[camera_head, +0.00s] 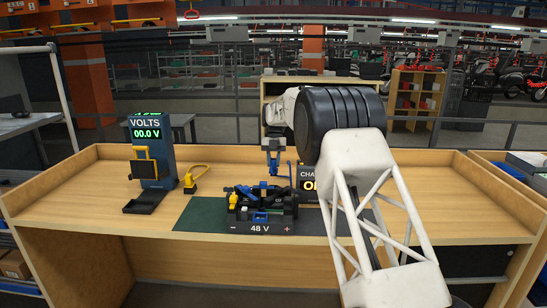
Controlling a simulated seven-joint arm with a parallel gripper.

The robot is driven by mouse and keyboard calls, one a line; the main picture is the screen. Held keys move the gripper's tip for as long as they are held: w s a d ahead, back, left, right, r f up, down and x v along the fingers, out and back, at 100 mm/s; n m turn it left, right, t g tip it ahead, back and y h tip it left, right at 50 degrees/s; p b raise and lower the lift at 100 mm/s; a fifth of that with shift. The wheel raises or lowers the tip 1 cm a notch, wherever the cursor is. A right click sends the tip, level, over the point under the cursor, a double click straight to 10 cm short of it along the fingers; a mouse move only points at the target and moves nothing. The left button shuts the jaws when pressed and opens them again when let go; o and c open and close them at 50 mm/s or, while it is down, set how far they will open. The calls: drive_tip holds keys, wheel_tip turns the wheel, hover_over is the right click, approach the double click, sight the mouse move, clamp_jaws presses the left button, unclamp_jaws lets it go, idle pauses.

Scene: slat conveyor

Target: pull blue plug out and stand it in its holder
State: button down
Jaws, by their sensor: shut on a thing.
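My gripper (272,149) points down above the middle of the bench and is shut on the blue plug (273,163). The plug is upright above the black 48 V pack (262,226). A small gap seems to show under it, but the view is too small to be sure. A thin blue cable (290,174) shows just right of the plug. Other blue and yellow parts sit on the pack. I cannot make out the plug's holder for certain.
A blue VOLTS meter (163,158) reading 00.0 V stands at the left, with a black tray (146,201) before it. A yellow cabled part (190,183) stands beside it. A green mat (205,215) lies under the pack. Raised edges border the bench.

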sight(273, 172)
drive_tip(key=shift+f, duration=2.4)
drive_tip(key=shift+f, duration=1.15)
drive_tip(key=c, duration=0.8)
unclamp_jaws()
drive_tip(key=shift+c, duration=0.2)
drive_tip(key=shift+r, duration=0.1)
drive_tip(key=v, duration=0.7)
drive_tip(key=shift+r, duration=0.35)
drive_tip(key=shift+w+d, duration=0.1)
